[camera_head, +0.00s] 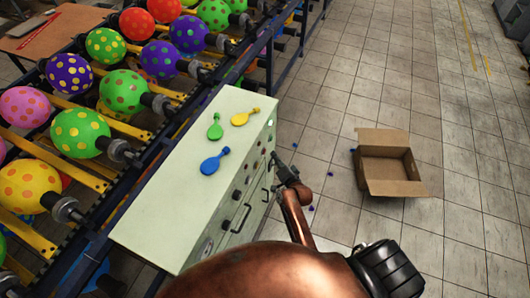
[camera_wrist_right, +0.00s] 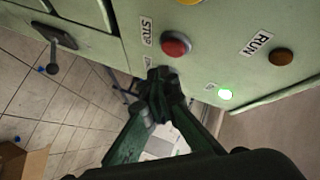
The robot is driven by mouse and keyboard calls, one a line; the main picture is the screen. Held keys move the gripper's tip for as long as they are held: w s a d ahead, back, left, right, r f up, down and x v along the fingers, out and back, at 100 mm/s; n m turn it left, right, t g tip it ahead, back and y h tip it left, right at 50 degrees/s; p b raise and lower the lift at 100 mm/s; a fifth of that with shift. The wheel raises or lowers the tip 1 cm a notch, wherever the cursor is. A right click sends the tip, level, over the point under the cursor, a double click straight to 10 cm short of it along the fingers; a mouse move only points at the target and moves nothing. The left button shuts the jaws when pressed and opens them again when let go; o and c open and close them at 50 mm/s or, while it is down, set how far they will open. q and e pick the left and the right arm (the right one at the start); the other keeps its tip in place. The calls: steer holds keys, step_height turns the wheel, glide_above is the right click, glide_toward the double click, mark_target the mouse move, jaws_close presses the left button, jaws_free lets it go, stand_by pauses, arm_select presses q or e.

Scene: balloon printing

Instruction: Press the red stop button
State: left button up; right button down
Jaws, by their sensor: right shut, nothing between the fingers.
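The red stop button (camera_wrist_right: 177,44) shows in the right wrist view on the pale green panel of the cabinet (camera_head: 190,165), beside a label reading STOP (camera_wrist_right: 147,31). In the head view I cannot make the button out clearly. My right gripper (camera_head: 284,172) is beside the cabinet's right face in the head view. In the right wrist view its fingertips (camera_wrist_right: 162,84) are shut and empty, just below the red button in the picture, with a visible gap between them. My left gripper is not in view.
An open cardboard box (camera_head: 392,187) stands on the floor. Inflated balloons fill the conveyor.

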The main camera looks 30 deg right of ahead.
steer(key=shift+s+d+p, duration=0.55)
steer(key=shift+s+d, duration=1.2)
steer(key=shift+s, duration=0.3)
